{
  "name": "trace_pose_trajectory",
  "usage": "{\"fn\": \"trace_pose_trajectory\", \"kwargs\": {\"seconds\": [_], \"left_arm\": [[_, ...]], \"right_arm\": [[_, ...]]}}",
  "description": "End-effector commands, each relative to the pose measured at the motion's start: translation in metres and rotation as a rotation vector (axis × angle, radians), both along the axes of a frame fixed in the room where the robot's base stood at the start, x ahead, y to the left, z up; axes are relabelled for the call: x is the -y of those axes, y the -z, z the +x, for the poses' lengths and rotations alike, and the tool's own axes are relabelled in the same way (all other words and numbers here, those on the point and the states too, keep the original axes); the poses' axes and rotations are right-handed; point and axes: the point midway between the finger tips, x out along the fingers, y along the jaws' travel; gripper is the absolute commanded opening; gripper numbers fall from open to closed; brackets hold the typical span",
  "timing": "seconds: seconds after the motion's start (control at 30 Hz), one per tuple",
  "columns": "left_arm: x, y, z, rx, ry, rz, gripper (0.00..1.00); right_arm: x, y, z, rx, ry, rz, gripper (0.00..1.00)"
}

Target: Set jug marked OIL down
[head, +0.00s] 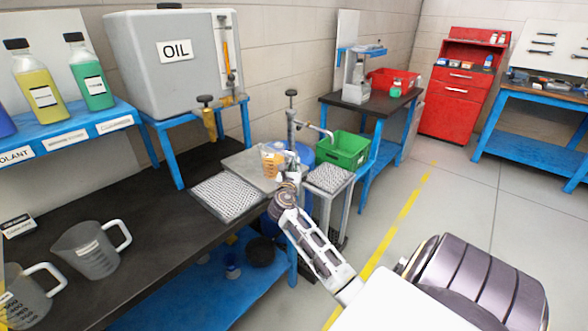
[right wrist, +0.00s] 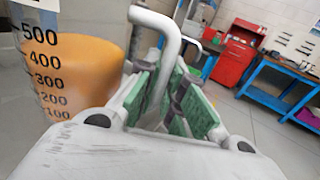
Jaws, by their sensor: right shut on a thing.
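A clear jug (head: 270,158) holding amber liquid is at the grey plate at the far end of the dark bench. Its own label cannot be read in the head view. In the right wrist view the jug (right wrist: 75,75) fills the left side, upright or nearly so, with scale marks up to 500. My right gripper (head: 284,181) is shut on the jug's pale handle (right wrist: 170,45), between green finger pads. Whether the jug's base touches the plate (head: 240,165) cannot be told. My left gripper is not in view.
A grey tank marked OIL (head: 165,60) stands on a blue stand behind the bench (head: 165,190). Two empty jugs, one here (head: 90,250), stand at front left. A textured mat (head: 228,196) lies before the plate. A tap (head: 318,130) and green crate (head: 343,150) are to the right.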

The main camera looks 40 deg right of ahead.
Motion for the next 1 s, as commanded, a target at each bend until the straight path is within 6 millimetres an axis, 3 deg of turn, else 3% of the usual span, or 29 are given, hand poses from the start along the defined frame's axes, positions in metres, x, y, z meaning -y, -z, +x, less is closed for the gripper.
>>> {"fn": "trace_pose_trajectory", "kwargs": {"seconds": [0.13,0.43,0.47,0.63,1.0], "left_arm": [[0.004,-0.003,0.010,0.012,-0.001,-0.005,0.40],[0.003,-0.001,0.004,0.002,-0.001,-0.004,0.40],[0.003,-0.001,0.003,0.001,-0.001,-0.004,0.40],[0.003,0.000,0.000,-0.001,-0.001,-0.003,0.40],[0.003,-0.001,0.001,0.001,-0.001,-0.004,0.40]], "right_arm": [[0.000,0.002,0.000,0.003,-0.001,-0.003,0.00],[0.000,0.003,0.000,0.003,-0.001,-0.001,0.00],[0.000,0.005,0.000,0.001,0.000,-0.001,0.11],[0.000,0.004,0.000,0.001,0.000,-0.001,0.31],[0.000,0.003,0.000,0.001,0.000,0.000,0.31]]}}
